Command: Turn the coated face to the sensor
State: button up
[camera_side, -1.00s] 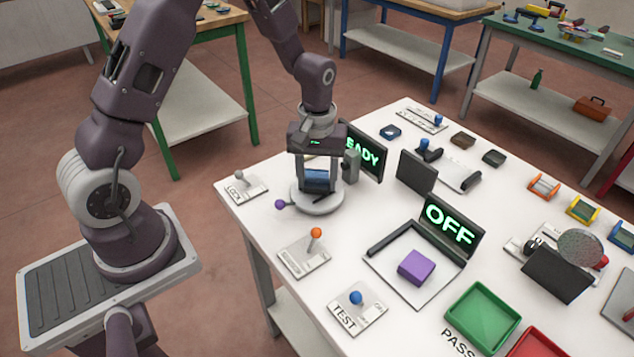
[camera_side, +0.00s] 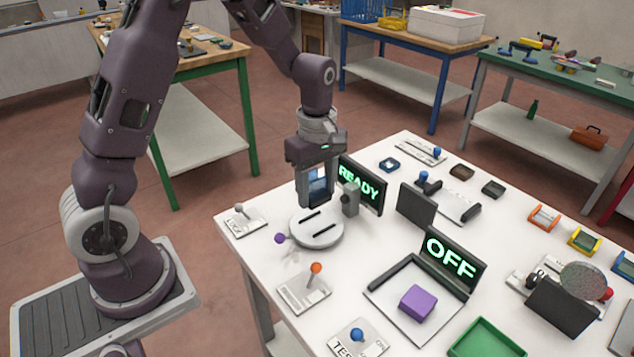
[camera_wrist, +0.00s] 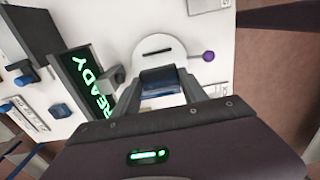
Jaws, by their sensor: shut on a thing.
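My gripper (camera_side: 318,198) is shut on a dark blue glass piece (camera_side: 318,182), held upright just above the round turntable (camera_side: 318,238). The piece also shows between the fingers in the wrist view (camera_wrist: 160,78). The pale turntable has dark slots and a purple knob (camera_side: 280,238) at its left. The grey sensor block (camera_side: 350,199) stands beside the turntable, right of my gripper, in front of a screen reading READY (camera_side: 362,186). I cannot tell which face of the piece is coated.
Levers with grey (camera_side: 239,208), orange (camera_side: 316,268) and blue (camera_side: 357,335) knobs stand near the front edge. A purple block (camera_side: 417,302) lies on a flat plate by an OFF screen (camera_side: 453,258). A dark upright panel (camera_side: 416,205) stands right of the READY screen.

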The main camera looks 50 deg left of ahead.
aim_at(317, 224)
jog(key=shift+f, duration=3.2)
jog(key=o, duration=1.6)
jog(key=shift+o, duration=0.2)
